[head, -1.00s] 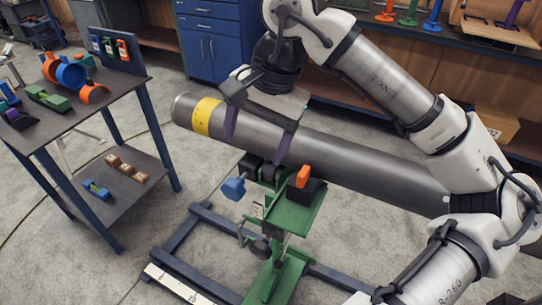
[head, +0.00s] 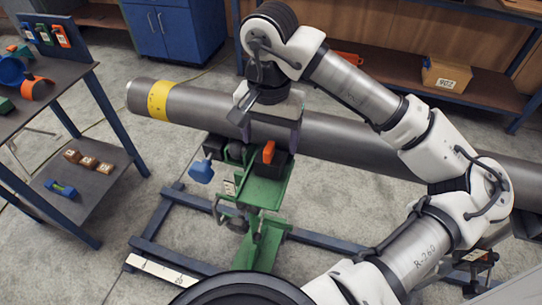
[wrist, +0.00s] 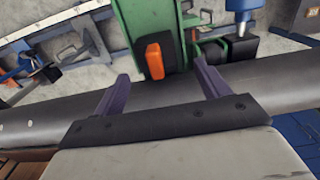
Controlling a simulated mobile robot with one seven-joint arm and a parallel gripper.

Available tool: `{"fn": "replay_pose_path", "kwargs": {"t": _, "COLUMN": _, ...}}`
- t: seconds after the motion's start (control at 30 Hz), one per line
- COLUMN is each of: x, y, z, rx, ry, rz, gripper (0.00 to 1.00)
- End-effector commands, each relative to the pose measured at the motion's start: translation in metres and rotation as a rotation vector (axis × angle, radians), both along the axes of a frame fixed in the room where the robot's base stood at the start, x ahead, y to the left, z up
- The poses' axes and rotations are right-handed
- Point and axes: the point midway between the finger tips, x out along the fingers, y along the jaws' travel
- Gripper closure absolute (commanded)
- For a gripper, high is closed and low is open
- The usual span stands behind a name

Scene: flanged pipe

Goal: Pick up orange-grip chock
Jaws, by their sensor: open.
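The orange-grip chock is a black block with an upright orange grip (head: 268,152). It sits on the green stand's plate (head: 265,193), against the near side of the grey pipe (head: 340,135). My gripper (head: 270,138) is open, its purple fingers empty, above the pipe just behind the chock. In the wrist view, the orange grip (wrist: 154,60) shows between the fingertips of my gripper (wrist: 161,69), a little beyond them. The fingers appear apart from the chock. Part of the black block is hard to make out there.
The pipe has a yellow band (head: 160,101) near its left end. A blue knob (head: 201,171) sticks out left of the green stand. A blue floor frame (head: 165,220) lies below. A cart (head: 97,190) with coloured parts and small wooden blocks stands at left.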

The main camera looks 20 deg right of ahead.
Motion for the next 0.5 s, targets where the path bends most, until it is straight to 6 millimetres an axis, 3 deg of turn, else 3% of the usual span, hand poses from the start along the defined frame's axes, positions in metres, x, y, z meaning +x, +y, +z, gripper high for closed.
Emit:
{"fn": "replay_pose_path", "kwargs": {"t": 0.3, "x": -0.002, "y": -0.002, "z": -0.04, "rx": 0.003, "ry": 0.002, "rz": -0.001, "gripper": 0.25}}
{"fn": "replay_pose_path", "kwargs": {"t": 0.5, "x": -0.002, "y": -0.002, "z": -0.047, "rx": 0.001, "ry": 0.001, "rz": 0.0, "gripper": 0.25}}
